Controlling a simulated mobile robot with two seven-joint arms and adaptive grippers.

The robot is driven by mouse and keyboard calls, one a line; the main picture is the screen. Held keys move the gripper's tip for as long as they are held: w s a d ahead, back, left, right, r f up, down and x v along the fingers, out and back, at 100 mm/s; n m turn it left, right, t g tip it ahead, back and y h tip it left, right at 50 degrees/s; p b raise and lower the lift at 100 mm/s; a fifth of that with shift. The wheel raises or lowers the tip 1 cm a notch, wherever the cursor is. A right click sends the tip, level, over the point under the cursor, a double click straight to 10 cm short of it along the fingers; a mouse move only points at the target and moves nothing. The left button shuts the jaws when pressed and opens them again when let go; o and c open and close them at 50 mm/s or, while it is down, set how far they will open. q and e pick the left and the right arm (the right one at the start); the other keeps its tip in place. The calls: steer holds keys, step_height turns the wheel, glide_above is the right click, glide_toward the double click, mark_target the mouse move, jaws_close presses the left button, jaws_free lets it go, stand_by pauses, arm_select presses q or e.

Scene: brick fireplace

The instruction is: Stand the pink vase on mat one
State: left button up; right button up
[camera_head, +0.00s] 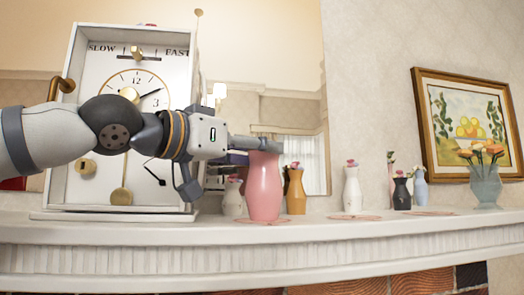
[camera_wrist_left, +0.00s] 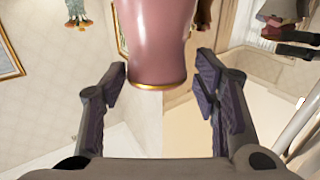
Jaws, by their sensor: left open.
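The pink vase (camera_head: 265,190) stands upright on the mantel, on or over the leftmost flat pink mat (camera_head: 288,219); its base hides most of that mat. I cannot read which mat is mat one. My left gripper (camera_head: 262,144) reaches in from the left at the vase's top. In the left wrist view, the vase (camera_wrist_left: 160,40) appears upside down, its gold rim between the two spread fingers (camera_wrist_left: 160,84), with gaps on both sides. The gripper is open. My right gripper is out of view.
Two more mats lie to the right, at a white vase (camera_head: 352,190) and near a black vase (camera_head: 402,192). An orange vase (camera_head: 296,193) stands close behind the pink one. A large clock (camera_head: 130,120) stands left; a teal flower vase (camera_head: 486,188) stands far right.

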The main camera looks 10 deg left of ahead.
arm_select(q)
steer(key=v, duration=1)
steer(key=shift+s, duration=0.1)
